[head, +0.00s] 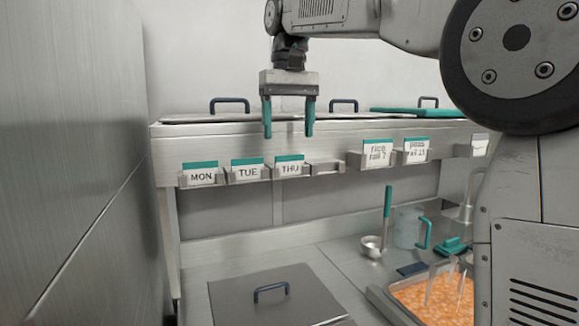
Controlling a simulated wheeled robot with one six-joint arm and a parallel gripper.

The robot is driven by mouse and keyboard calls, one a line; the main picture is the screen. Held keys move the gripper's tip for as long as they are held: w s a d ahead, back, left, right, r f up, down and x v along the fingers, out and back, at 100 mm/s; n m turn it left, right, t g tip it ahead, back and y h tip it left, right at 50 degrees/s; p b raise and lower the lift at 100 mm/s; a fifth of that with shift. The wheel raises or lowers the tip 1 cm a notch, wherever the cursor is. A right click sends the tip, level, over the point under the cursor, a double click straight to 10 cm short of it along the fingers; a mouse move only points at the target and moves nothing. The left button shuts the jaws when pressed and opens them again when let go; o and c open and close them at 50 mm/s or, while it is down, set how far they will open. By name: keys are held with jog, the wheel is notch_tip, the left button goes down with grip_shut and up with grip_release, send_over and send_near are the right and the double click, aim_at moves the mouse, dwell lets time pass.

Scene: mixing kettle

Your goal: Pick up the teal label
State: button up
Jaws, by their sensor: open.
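Several white labels with teal top bands stand in small metal holders along the front of the shelf. The MON label (200,174), the TUE label (247,170) and the THU label (289,166) are at the left. Two more teal-topped labels with handwriting, one reading "rice" (381,152) and one beside it (416,150), are further right. One holder (326,168) right of THU is empty. My gripper (288,136) points down with two teal fingers apart and nothing between them. It is above the THU label, in front of the shelf's upper front face.
The steel shelf (225,137) has lidded wells with dark handles and a teal lid (417,113). A steel wall (75,150) bounds the left.

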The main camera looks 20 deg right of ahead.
aim_at(290, 165)
notch_tip(290, 165, down, 6)
jog(key=shift+w+d+r, duration=0.15)
jog(key=shift+r, duration=0.1)
jog(key=c, duration=0.7)
jog(key=shift+r, duration=0.15)
